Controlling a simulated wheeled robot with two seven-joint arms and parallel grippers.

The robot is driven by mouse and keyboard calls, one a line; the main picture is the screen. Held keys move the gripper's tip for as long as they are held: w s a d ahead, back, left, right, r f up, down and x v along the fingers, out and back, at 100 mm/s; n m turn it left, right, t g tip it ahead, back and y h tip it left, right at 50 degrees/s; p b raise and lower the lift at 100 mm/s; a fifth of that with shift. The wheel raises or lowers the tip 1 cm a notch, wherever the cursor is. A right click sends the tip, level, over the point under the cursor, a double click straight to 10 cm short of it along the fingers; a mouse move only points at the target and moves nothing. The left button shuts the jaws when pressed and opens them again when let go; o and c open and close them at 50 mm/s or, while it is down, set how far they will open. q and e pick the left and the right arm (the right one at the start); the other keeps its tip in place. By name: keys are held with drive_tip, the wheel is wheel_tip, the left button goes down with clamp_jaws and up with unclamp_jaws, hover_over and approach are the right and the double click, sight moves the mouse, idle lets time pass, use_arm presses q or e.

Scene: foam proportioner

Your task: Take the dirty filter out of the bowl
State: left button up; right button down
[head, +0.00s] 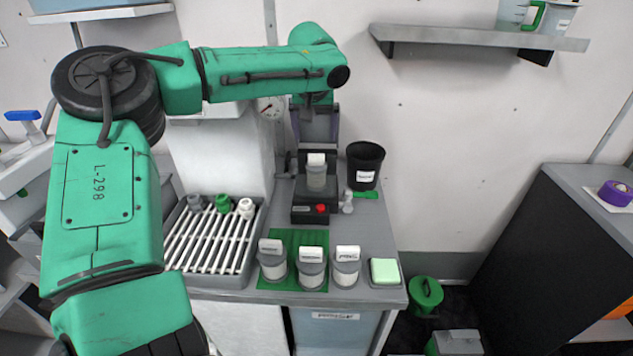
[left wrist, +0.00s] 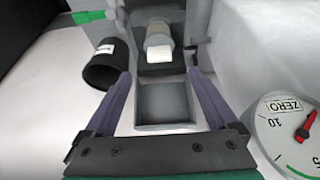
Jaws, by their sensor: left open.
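My left gripper (head: 315,127) is high against the back wall, pointing down, with its two purple fingers apart and nothing between them. The left wrist view shows the open fingers (left wrist: 167,100) on either side of a grey square hollow (left wrist: 165,104), which looks empty; I cannot tell whether it is the bowl. A grey jar with a white label (head: 317,174) stands on a dark device below the gripper; it also shows in the left wrist view (left wrist: 158,38). I cannot make out a dirty filter. My right gripper is not in view.
A black bin (head: 365,167) stands right of the device. A dial gauge (head: 270,107) is left of the gripper. A white-barred rack (head: 212,240), several labelled jars (head: 311,267) and a pale green block (head: 385,271) occupy the front. A wall shelf (head: 480,37) is upper right.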

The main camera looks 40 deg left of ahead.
sight(316, 157)
use_arm(q)
drive_tip(key=p+x, duration=0.3)
drive_tip(key=x, duration=0.9)
drive_tip(key=shift+d+f, duration=0.1)
drive_tip(key=shift+f, duration=0.25)
drive_tip(key=shift+w+f, duration=0.2)
drive_tip(key=shift+f, duration=0.05)
drive_tip(key=shift+r, duration=0.1)
drive_tip(key=c, duration=1.2)
drive_tip(key=shift+o, duration=0.2)
drive_tip(key=shift+r, duration=0.1)
